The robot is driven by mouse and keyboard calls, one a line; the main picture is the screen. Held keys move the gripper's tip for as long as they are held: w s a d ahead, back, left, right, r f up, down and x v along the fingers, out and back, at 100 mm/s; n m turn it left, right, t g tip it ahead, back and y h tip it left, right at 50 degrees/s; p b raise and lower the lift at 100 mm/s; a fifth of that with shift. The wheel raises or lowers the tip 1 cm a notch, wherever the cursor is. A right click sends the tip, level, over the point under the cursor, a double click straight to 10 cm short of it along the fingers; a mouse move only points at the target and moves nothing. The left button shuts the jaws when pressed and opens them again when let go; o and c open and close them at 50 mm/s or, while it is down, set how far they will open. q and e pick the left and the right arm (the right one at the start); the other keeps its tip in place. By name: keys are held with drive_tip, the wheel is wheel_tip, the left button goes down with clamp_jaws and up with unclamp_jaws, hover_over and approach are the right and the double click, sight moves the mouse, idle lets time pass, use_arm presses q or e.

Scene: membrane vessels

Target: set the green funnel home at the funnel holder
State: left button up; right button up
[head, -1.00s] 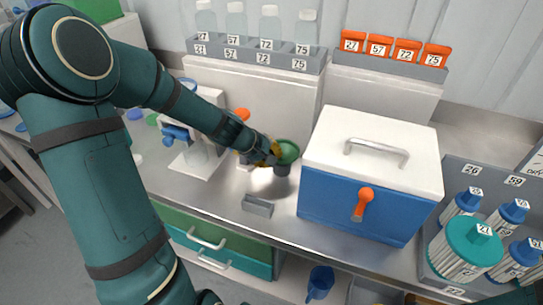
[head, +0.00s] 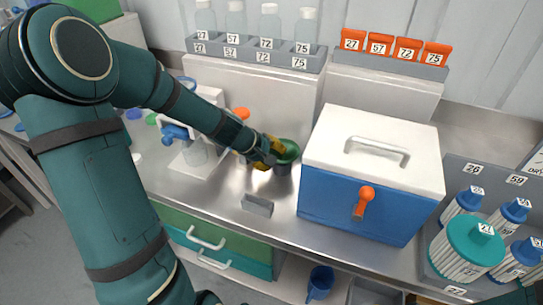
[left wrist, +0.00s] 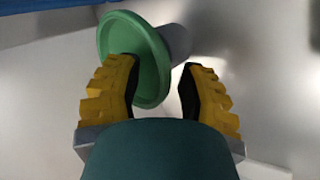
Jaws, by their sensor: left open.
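The green funnel (head: 289,151) sits with its wide rim up at the top of a dark grey cylindrical holder (head: 283,169) on the metal bench, left of the blue box. In the left wrist view the funnel (left wrist: 128,48) shows as a green disc, with the grey holder (left wrist: 178,41) behind it. My left gripper (head: 270,153) is beside the funnel on its left. Its yellow fingers stand apart in the left wrist view (left wrist: 158,68), one overlapping the funnel's rim. The funnel's spout is hidden. My right gripper is out of view.
A blue box with a white lid (head: 370,175) stands close on the right. A small grey tray (head: 257,206) lies in front. A white stand with a blue clamp (head: 180,134) is behind my left forearm.

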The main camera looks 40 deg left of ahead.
use_arm(q)
drive_tip(key=v, duration=1.2)
idle(0.4)
